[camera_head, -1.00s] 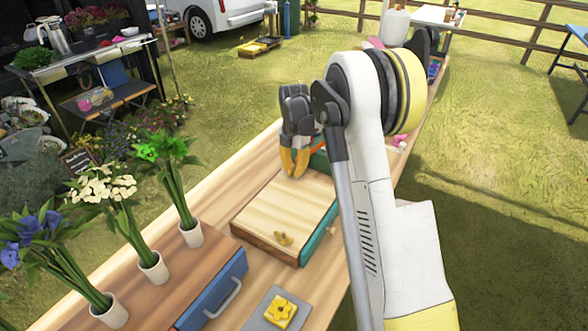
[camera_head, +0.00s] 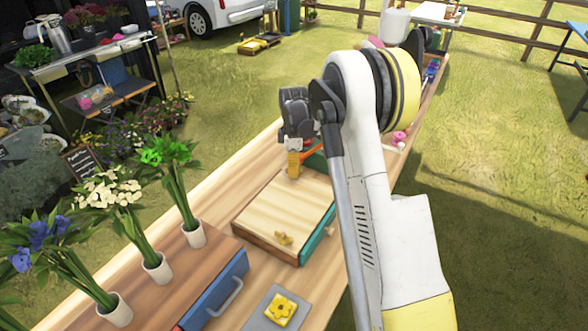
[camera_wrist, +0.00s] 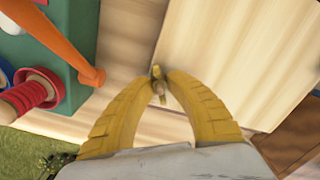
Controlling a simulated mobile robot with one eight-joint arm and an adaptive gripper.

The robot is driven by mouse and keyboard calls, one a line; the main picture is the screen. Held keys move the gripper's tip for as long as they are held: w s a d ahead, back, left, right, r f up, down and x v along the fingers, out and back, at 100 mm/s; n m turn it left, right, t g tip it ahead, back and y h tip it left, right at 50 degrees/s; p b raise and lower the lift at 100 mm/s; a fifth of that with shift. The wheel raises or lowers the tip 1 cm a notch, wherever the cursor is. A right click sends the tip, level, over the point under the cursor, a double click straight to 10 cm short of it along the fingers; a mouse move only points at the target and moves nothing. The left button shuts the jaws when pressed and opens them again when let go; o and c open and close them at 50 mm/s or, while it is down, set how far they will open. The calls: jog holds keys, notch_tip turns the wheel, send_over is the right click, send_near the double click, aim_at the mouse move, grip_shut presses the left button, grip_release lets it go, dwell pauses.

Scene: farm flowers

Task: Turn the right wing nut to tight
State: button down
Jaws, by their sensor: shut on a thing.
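A pale wooden block with a teal side (camera_head: 290,208) stands on the long table. One brass wing nut (camera_head: 284,238) sits on its near end, free of my gripper. My gripper (camera_head: 293,174) points down at the block's far end. In the wrist view its yellow fingers (camera_wrist: 160,84) are closed around a second small brass wing nut (camera_wrist: 157,72) at the block's edge. The fingers cover part of this nut, and in the head view they hide it, so its exact angle is hard to tell.
A green box (camera_wrist: 72,30) with an orange rod (camera_wrist: 55,38) stands close beside the fingers, near a red-ringed spool (camera_wrist: 35,92). A blue drawer with a handle (camera_head: 222,292), a yellow flower piece (camera_head: 281,307) and potted flowers (camera_head: 157,266) are nearer.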

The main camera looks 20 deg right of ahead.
jog(key=m, duration=0.4)
jog(key=shift+m, duration=0.4)
jog(key=m+p, duration=0.1)
jog(key=m, duration=0.9)
jog(key=shift+m, duration=0.4)
jog(key=m, duration=1.5)
jog(key=shift+p, duration=0.3)
jog(key=m, duration=0.5)
jog(key=shift+m, duration=0.4)
jog(key=m, duration=0.5)
